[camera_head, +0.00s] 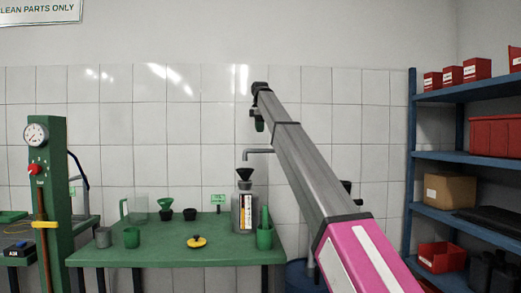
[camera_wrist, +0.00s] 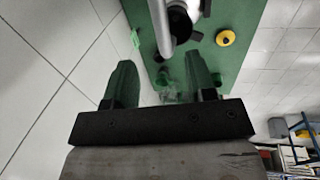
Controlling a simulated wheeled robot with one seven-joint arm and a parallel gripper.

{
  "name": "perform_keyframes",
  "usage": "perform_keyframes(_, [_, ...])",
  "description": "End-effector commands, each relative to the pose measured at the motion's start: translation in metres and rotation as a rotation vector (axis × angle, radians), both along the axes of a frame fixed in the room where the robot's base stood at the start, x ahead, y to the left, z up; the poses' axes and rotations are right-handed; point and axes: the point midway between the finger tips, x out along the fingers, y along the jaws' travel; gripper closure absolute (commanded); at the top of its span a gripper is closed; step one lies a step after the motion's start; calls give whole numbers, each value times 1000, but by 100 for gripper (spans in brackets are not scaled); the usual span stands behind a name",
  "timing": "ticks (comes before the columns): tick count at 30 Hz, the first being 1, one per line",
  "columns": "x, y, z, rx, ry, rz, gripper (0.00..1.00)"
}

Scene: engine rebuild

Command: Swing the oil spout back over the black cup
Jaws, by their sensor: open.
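The oil spout (camera_head: 260,151) is a thin grey bent pipe in front of the tiled wall. In the head view its left end turns down above a black funnel-shaped cup (camera_head: 244,174) on top of a grey labelled canister (camera_head: 239,215). I cannot tell from this view whether they line up in depth. In the wrist view the spout (camera_wrist: 160,25) runs down from the top edge, with a round black cup (camera_wrist: 180,22) partly behind it. My gripper (camera_head: 259,126) is above the spout, pointing down. Its green fingers are apart and empty in the wrist view (camera_wrist: 160,68).
The green bench (camera_head: 165,250) holds a yellow-and-black piece (camera_head: 196,241), a green funnel (camera_head: 165,203), small black cups (camera_head: 190,214) and green cups (camera_head: 132,237). A green press (camera_head: 47,180) stands left. Blue shelves (camera_head: 465,158) stand right.

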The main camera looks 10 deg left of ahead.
Motion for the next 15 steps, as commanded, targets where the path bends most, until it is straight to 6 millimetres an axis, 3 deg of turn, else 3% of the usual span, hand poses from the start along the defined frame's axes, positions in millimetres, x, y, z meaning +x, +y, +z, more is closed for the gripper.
perform_keyframes(5, [2, 0, -18, 0, 0, -1, 49])
perform_keyframes(15, [13, 4, -76, 0, 1, -1, 49])
